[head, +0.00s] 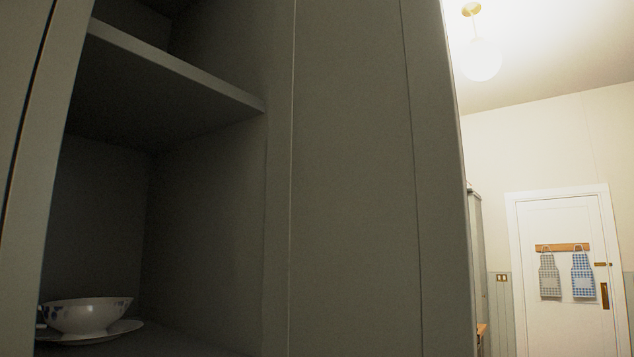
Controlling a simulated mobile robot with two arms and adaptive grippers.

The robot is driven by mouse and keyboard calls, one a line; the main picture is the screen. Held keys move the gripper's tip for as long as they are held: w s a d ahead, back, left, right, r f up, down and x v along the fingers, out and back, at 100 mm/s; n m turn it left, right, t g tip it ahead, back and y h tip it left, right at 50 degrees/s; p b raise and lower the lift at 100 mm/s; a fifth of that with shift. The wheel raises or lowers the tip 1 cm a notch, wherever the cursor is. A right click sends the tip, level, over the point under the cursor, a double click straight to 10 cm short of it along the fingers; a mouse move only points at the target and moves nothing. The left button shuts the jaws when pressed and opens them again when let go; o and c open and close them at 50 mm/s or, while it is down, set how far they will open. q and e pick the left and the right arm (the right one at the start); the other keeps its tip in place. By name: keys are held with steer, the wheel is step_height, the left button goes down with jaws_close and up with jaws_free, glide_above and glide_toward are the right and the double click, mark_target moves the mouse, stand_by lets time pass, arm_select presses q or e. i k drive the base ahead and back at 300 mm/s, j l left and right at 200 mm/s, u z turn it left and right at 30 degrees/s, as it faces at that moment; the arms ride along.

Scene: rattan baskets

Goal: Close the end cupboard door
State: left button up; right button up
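The end cupboard (205,165) is open and fills the left of the head view, with its dark inside and a shelf (165,85) showing. A tall grey-green panel (355,190) stands at the right of the opening and looks like the cupboard's door swung open toward me; I cannot tell its exact angle. No handle shows on it. Its top and bottom are outside the picture. Neither of my grippers is in view.
A patterned white cup or bowl (88,315) on a saucer (90,333) stands low inside the cupboard. Beyond the panel is a white room door (555,215) with two checked aprons (583,275) on a rail. A round lamp (481,60) hangs from the ceiling.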

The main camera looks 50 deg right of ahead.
mark_target(367, 247)
steer(key=l+u, duration=0.15)
steer(key=l, duration=0.25)
steer(key=k+l+u, duration=0.1)
steer(key=l, duration=0.3)
steer(key=l+u, duration=0.15)
steer(key=l, duration=0.25)
steer(key=k+l+u, duration=0.1)
steer(key=l, duration=0.3)
steer(key=k+l+u, duration=0.15)
steer(key=l, duration=0.2)
steer(key=k+l, duration=0.1)
steer(key=l, duration=0.25)
steer(key=k+l, duration=0.1)
steer(key=l, duration=0.25)
